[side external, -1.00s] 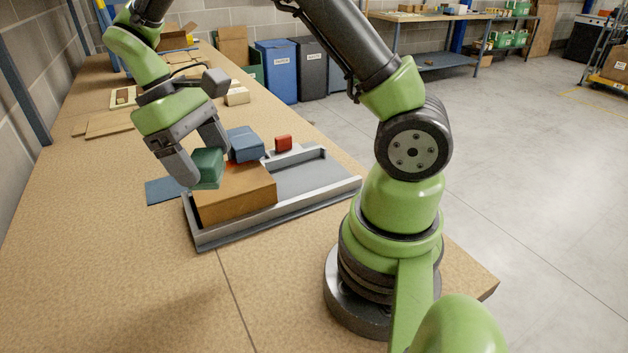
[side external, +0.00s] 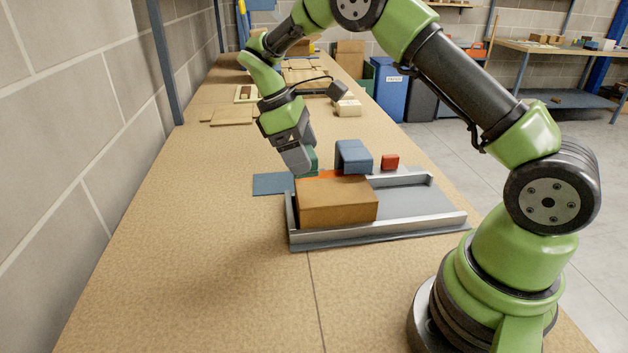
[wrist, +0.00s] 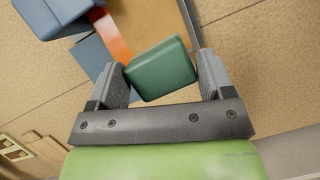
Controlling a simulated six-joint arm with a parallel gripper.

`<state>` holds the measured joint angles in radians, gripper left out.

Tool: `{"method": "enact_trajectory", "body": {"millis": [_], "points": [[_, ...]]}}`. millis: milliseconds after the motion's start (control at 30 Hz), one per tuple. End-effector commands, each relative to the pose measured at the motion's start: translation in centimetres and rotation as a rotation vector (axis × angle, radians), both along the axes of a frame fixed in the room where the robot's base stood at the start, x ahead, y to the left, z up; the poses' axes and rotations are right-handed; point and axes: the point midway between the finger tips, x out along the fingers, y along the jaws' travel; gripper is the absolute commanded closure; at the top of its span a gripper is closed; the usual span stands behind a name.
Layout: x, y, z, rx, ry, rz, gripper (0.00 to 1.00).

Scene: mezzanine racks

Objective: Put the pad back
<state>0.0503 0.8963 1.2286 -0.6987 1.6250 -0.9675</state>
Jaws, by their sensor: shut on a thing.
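My gripper (wrist: 165,85) is shut on a green block (wrist: 163,70) with rounded edges, one finger on each side of it in the wrist view. In the side view the green block (side external: 313,160) shows by the back left corner of the brown box (side external: 338,203), partly hidden by a finger. I cannot tell if it touches the box. A flat blue pad (side external: 272,184) lies on the table left of the grey tray (side external: 390,234). The brown box sits in the tray's left part. A blue block (side external: 353,156) stands behind the box, beside an orange strip (wrist: 111,37).
A small red block (side external: 390,162) is at the tray's back edge. The tray's right part is bare. Flat boards (side external: 230,115) and cream blocks (side external: 348,107) lie farther back. The tabletop left and in front of the tray is clear. A block wall runs along the left.

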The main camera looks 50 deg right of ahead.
Motion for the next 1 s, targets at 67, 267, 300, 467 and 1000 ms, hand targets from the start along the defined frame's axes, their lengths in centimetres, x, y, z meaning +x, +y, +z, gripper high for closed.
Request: {"method": "enact_trajectory", "body": {"millis": [67,267,300,467,1000], "points": [[2.1,-2.2,-1.1,-0.002,0.0,0.168,0.52],[6.4,-8.0,-3.4,-0.002,0.002,0.635,0.52],[7.1,-9.1,-3.8,-0.001,0.002,0.719,0.52],[8.6,-12.3,-4.8,-0.001,0.0,0.966,0.52],[9.2,-14.0,-10.3,0.004,0.002,1.108,0.52]]}}
